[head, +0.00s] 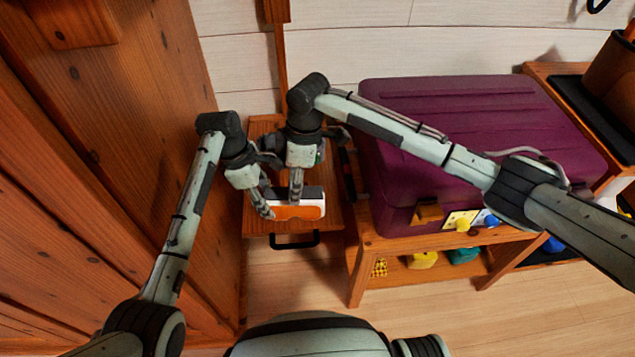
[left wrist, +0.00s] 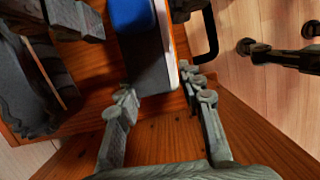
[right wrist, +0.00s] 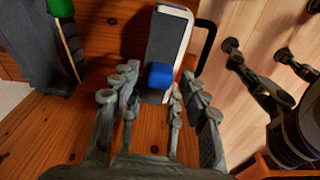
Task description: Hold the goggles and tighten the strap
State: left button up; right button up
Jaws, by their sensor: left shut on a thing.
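The goggles (head: 300,211), with an orange lens and white frame, lie on a small wooden nightstand (head: 258,227). Their dark strap (left wrist: 155,75) shows in the left wrist view with a blue slider (left wrist: 131,16) on it. My left gripper (head: 267,207) is shut on the left end of the goggles; its fingers stand on either side of that end. My right gripper (head: 297,187) is above the strap side. In the right wrist view its fingers stand apart on either side of the blue slider (right wrist: 161,76), with gaps showing. The contact under the fingertips is partly hidden.
A black handle (head: 295,243) juts from the nightstand front. A purple suitcase (head: 470,130) lies on a wooden bench (head: 400,242) at right, with small colored objects around it. A wooden wall (head: 100,150) stands close at left. The floor in front is clear.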

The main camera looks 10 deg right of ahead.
pick_arm(q)
jog(key=shift+s+d, duration=0.1)
jog(key=shift+d, duration=0.35)
pick_arm(e)
jog(key=shift+s+a, duration=0.1)
jog(key=shift+a, duration=0.3)
pick_arm(q)
jog(key=shift+a, duration=0.15)
pick_arm(e)
jog(key=r, duration=0.5)
jog(key=shift+d, duration=0.4)
pick_arm(q)
jog(key=shift+a, duration=0.1)
pick_arm(e)
jog(key=shift+d+r, duration=0.25)
jog(key=shift+r, duration=0.25)
pick_arm(q)
jog(key=o, duration=1.1)
jog(key=shift+o, duration=0.2)
pick_arm(e)
jog(key=shift+d+f, duration=0.1)
pick_arm(q)
jog(key=v, duration=0.8)
